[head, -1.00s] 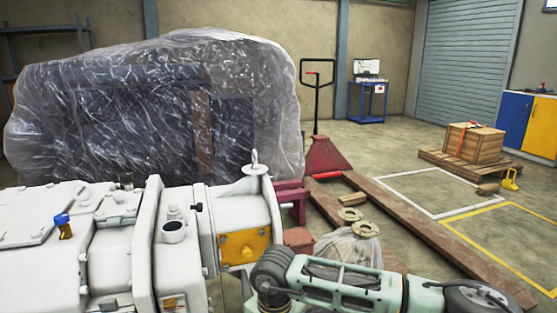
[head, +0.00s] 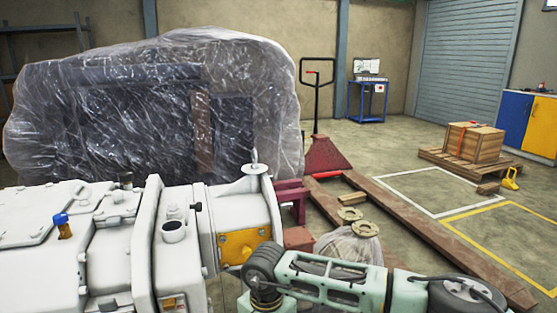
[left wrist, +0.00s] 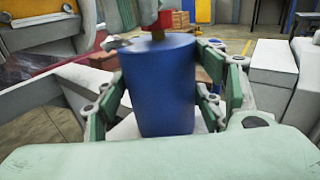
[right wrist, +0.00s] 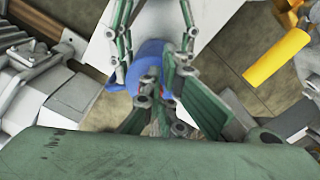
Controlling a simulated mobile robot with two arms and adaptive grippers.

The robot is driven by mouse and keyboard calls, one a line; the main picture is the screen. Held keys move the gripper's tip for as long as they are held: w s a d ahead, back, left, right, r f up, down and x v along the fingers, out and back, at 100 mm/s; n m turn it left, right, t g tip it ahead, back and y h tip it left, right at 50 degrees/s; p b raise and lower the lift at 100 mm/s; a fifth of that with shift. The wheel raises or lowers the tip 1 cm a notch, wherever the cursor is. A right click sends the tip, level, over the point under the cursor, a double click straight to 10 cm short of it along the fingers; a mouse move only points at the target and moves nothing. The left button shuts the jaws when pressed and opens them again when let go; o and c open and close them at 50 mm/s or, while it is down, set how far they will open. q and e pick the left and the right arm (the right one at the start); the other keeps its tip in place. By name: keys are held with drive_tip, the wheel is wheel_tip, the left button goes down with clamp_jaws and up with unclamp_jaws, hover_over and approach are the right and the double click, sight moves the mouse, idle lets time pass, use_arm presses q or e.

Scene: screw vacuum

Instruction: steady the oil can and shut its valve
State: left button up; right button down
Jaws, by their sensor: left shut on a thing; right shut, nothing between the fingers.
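The oil can is a blue cylinder (left wrist: 160,88), upright in the left wrist view on a pale surface. My left gripper (left wrist: 163,82) is shut on the can, with a green-padded finger against each side. A brass neck and a red part, apparently the valve (left wrist: 160,20), stand on the can's top. In the right wrist view the can (right wrist: 150,56) is seen from above, partly covered by fingers. My right gripper (right wrist: 158,104) is shut and empty, close over the can's top. It hides most of the valve, so I cannot tell the valve's position or whether they touch.
A white machine (head: 105,240) fills the near left in the head view. A plastic-wrapped load (head: 150,110) stands behind it. A pallet jack (head: 324,150) and a crate (head: 475,143) are farther off. A yellow bar-shaped part (right wrist: 276,60) lies right of the can in the right wrist view.

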drive_tip(key=shift+w+a+r, duration=0.1)
idle(0.4)
drive_tip(key=shift+a, duration=0.3)
wheel_tip(320, 180, up, 6)
idle(0.5)
drive_tip(key=shift+s+d, duration=0.1)
drive_tip(key=shift+s, duration=0.1)
drive_tip(key=shift+s+d+f, duration=0.25)
drive_tip(key=shift+d+f, duration=0.15)
drive_tip(key=shift+f, duration=0.55)
drive_tip(key=shift+s+d+f, duration=0.25)
drive_tip(key=shift+d+f, duration=0.1)
drive_tip(key=shift+f, duration=0.65)
drive_tip(key=shift+s+d+f, duration=0.25)
drive_tip(key=shift+d+f, duration=0.15)
drive_tip(key=shift+f, duration=0.75)
